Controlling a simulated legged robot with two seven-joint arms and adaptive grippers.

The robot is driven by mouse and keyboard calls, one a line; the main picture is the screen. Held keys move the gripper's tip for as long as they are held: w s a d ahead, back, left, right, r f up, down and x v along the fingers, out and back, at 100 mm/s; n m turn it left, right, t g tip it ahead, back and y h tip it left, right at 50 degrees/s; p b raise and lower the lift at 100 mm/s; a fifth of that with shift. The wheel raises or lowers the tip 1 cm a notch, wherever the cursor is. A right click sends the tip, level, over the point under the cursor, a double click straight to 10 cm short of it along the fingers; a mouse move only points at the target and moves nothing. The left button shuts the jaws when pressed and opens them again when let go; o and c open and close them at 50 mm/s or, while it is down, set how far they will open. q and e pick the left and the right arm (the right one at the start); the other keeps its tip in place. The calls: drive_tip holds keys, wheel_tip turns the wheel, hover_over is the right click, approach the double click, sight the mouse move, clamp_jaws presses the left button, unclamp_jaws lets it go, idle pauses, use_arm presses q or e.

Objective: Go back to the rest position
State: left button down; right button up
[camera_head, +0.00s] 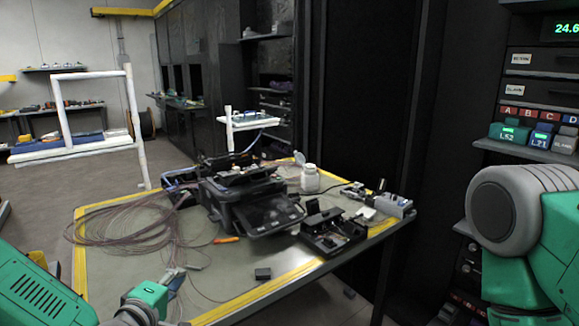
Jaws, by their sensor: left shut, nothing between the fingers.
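My left arm comes in at the lower left, with green links. My left gripper (173,279) is small in the picture, over the near left part of the table, close to the fibre cables. It is shut, with nothing seen between its fingers. My right arm's grey and green links fill the lower right, but the right gripper is out of the picture. The work table (130,270) has yellow tape along its edges. The black fusion splicer (245,200) stands in its middle, apart from my left gripper.
Loose coiled fibre cables (125,225) cover the table's left side. A white bottle (310,178), an open black case (333,230) and a small dark block (262,273) stand on it. A dark rack with labelled bins (510,133) is at the right. Floor is open at the left.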

use_arm(q)
drive_tip(key=s+d+f+m+g+b, duration=0.2)
drive_tip(key=s+f+m+g, duration=0.2)
drive_tip(key=s+f, duration=0.45)
drive_tip(key=s+d+f+m+g+b, duration=0.25)
drive_tip(key=s+f, duration=0.25)
drive_tip(key=f, duration=0.6)
drive_tip(key=s+a+f+m+g+y+b, duration=0.1)
drive_tip(key=s+a+f+m+g, duration=0.1)
drive_tip(key=s, duration=0.5)
drive_tip(key=s+a+f+m+g+y+b, duration=0.1)
drive_tip(key=s+a+f+m+g+b, duration=0.1)
drive_tip(key=s+f, duration=0.4)
drive_tip(key=s+a+f+m+g+y+b, duration=0.1)
drive_tip(key=s+a+f+m+g, duration=0.3)
drive_tip(key=s, duration=0.5)
drive_tip(key=shift+s+a+g+b, duration=0.25)
drive_tip(key=shift+g+b, duration=0.1)
drive_tip(key=shift+b, duration=0.15)
drive_tip(key=shift+w+f, duration=0.15)
drive_tip(key=shift+w, duration=0.05)
